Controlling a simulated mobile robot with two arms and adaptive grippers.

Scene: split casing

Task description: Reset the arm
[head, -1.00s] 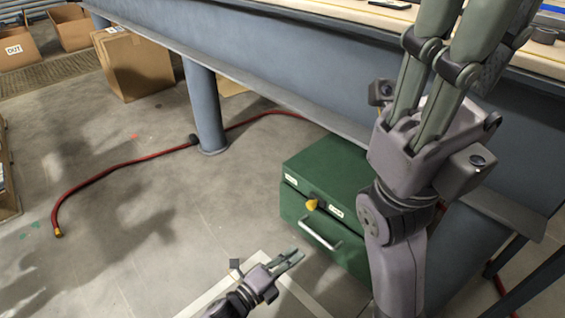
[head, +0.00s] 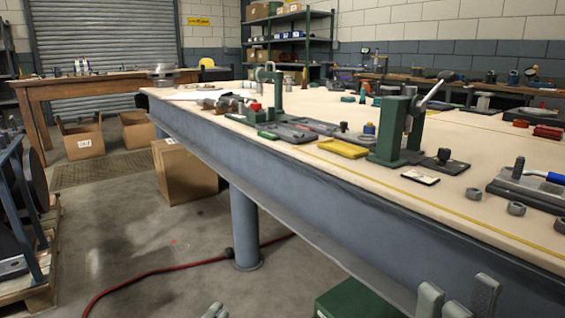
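My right gripper (head: 458,300) shows at the bottom right edge in the head view. Only its grey fingertips are in the picture, pointing up. The tips stand apart with a gap between them, and nothing shows in the gap. They are in front of the blue-grey side of the workbench (head: 300,205), below its top. My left gripper (head: 215,311) shows only as a small fingertip at the bottom edge, over the floor. Whether it is open or shut is hidden. The rest of both arms is out of view.
A green case (head: 350,300) sits on the floor below the bench edge. On the bench are a green press (head: 392,130), a yellow tray (head: 342,148) and small metal parts. A red hose (head: 150,274) and a cardboard box (head: 186,172) lie on the floor.

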